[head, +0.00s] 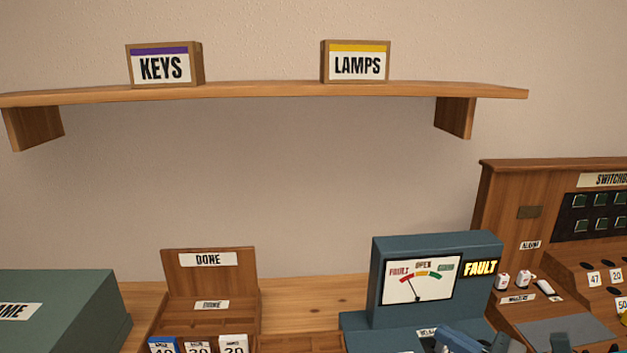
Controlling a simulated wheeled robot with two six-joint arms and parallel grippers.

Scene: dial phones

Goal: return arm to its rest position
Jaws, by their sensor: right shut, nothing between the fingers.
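My right gripper (505,343) shows only in part at the bottom edge of the head view, right of centre. Its dark fingers are shut and hold nothing. It is in front of the blue-grey meter box (375,270), near the switchboard. The rest of the right arm is mostly cut off by the frame. My left gripper does not show.
A wooden DONE rack (185,262) with numbered cards stands left of the meter box, whose FAULT sign is lit. A green box (75,295) stands at far left. The wooden switchboard (500,215) stands at right. A wall shelf (260,90) holds KEYS and LAMPS boxes.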

